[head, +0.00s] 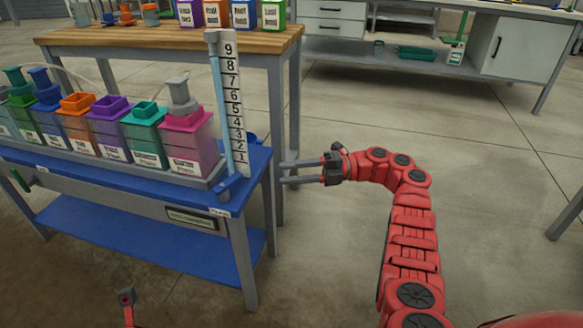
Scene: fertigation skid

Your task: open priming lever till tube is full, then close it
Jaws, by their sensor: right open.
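A clear upright tube (227,115) stands at the right end of the blue skid bench (125,205), beside a white scale (233,100) numbered 1 to 9. It looks pale blue along most of its length; I cannot make out a clear liquid level. A small green handle (20,180) sticks out at the bench's left front edge; it may be the priming lever, but I cannot tell. My right gripper (285,172) is open and empty, its two fingers pointing left, just right of the bench's right end. My left gripper does not show.
Several coloured tanks (192,145) stand in a row on the bench. A wooden-topped table (165,40) with labelled boxes is behind. A white cabinet bench (500,50) is at the back right. The floor (490,185) to the right is clear.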

